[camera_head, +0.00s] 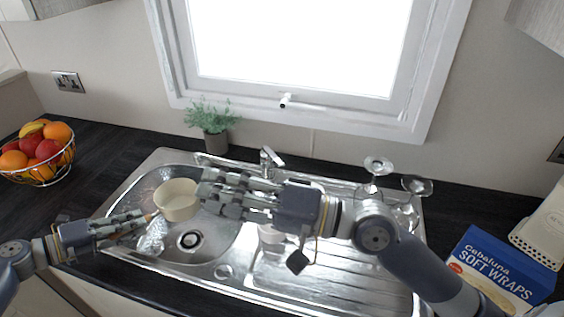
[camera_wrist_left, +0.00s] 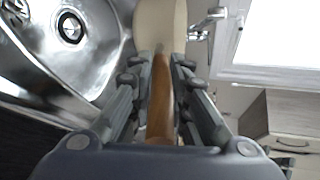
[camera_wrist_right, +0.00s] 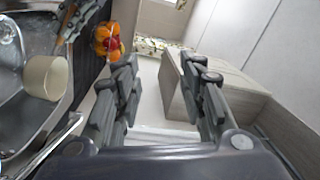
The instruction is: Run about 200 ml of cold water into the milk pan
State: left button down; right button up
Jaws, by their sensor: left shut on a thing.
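The milk pan (camera_head: 177,203) is cream with a wooden handle. It is held over the left side of the sink basin (camera_head: 140,195), near the drain. My left gripper (camera_head: 150,217) is shut on its handle, which runs between the fingers in the left wrist view (camera_wrist_left: 160,100). The pan also shows in the right wrist view (camera_wrist_right: 46,78). The chrome tap (camera_head: 270,160) stands at the back of the sink, behind my right gripper (camera_head: 212,190). No water stream is visible. The right fingers are apart and empty in the right wrist view (camera_wrist_right: 165,85). The pan's contents cannot be made out.
A clear, shiny thing (camera_head: 152,238) is in the basin below my left gripper. A pale cup (camera_head: 271,239) is partly hidden under my right arm. Upturned glasses (camera_head: 378,166) stand by the drainer at right. A plant (camera_head: 213,128), fruit basket (camera_head: 62,160) and wraps box (camera_head: 500,270) stand around.

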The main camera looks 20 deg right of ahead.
jog(key=w+d+f+n+t+h, duration=0.3)
jog(key=w+d+f+n+h, duration=0.15)
jog(key=w+d+h, duration=0.25)
jog(key=h, duration=0.7)
send_near(278, 160)
jog(key=x, duration=0.7)
jog(key=shift+w+a+f, duration=0.1)
jog(key=shift+w+f, duration=0.05)
jog(key=shift+w, duration=0.25)
grip_shut()
